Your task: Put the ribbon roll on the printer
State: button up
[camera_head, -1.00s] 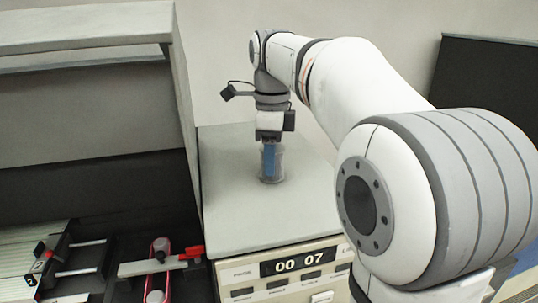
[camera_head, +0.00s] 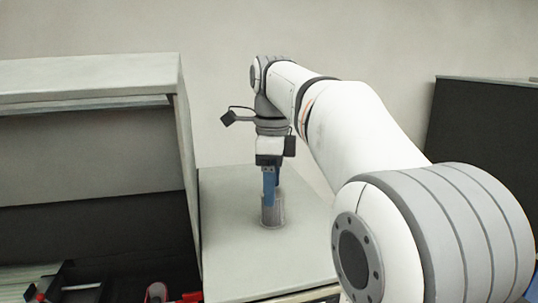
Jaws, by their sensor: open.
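The ribbon roll (camera_head: 273,217), a short grey cylinder standing upright, rests on the flat light-grey top of the printer (camera_head: 235,245). My gripper (camera_head: 271,203) points straight down above it. Its jaws are open, and a blue finger reaches down to the upper part of the roll, overlapping it in the view. I cannot tell whether the finger touches the roll. The far side of the roll and the other finger are mostly hidden.
A grey hooded cabinet (camera_head: 90,85) stands left of the printer top, its side wall close by. Red and metal parts (camera_head: 157,292) lie at the lower left. A dark panel (camera_head: 480,130) stands at right behind my arm. The printer top around the roll is clear.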

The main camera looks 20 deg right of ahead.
notch_tip(320, 180, up, 8)
dwell(0.4)
jog(key=shift+r, duration=0.1)
